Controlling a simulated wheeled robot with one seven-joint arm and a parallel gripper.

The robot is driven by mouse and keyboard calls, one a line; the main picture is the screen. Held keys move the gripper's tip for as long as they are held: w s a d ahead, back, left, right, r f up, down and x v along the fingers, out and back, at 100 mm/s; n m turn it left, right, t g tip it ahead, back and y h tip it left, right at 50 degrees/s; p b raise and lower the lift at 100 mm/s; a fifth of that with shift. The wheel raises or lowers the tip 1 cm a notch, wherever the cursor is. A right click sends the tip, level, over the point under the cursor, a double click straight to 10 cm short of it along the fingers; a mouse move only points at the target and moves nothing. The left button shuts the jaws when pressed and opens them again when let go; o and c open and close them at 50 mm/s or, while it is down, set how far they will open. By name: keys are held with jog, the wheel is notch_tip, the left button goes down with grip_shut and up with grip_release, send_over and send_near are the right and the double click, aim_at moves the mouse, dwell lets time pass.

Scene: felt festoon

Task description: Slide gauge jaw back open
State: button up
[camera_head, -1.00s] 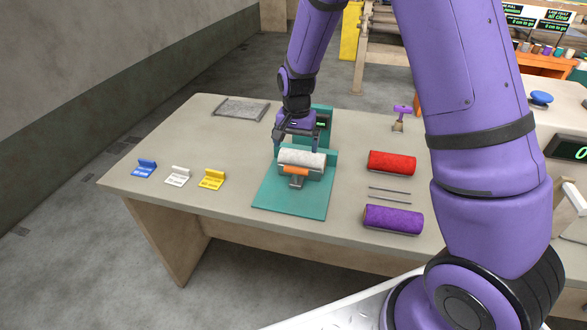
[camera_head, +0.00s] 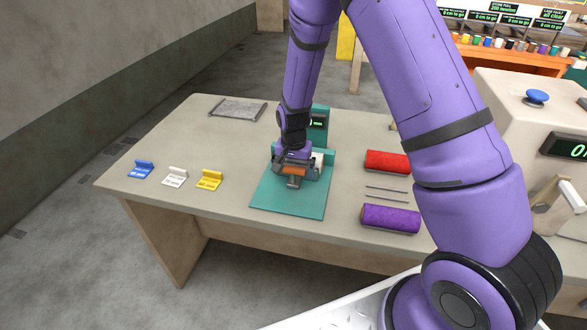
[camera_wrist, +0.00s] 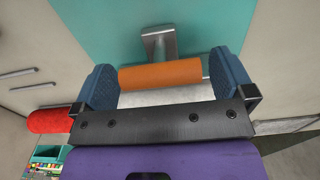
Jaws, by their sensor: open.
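The gauge has a teal base plate (camera_head: 290,203) and a teal upright with a small dark display (camera_head: 318,121). Its jaw carries an orange handle bar (camera_wrist: 160,75) on a grey metal stem (camera_wrist: 158,43). A pale grey felt roll (camera_head: 319,158) lies in the gauge behind the handle, mostly hidden by my gripper in the head view. My gripper (camera_wrist: 163,64) is open, with one blue finger pad at each end of the orange handle. The left pad is close to the handle's end; a small gap shows at the right. I cannot tell whether they touch.
A red roll (camera_head: 387,162), two thin rods (camera_head: 386,193) and a purple roll (camera_head: 390,218) lie right of the gauge. The tabletop between is clear.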

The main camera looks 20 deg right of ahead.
jog(key=c, duration=1.2)
jog(key=shift+s+a, duration=0.5)
jog(key=shift+s, duration=0.25)
jog(key=shift+s+a, duration=0.55)
jog(key=shift+s, duration=0.25)
jog(key=shift+s+a, duration=0.5)
jog(key=shift+s, duration=0.25)
jog(key=shift+c, duration=0.2)
jog(key=o, duration=1.2)
jog(key=shift+o, duration=0.2)
jog(key=shift+r, duration=0.15)
notch_tip(320, 180, up, 10)
jog(key=shift+r, duration=0.25)
jog(key=shift+r, duration=0.1)
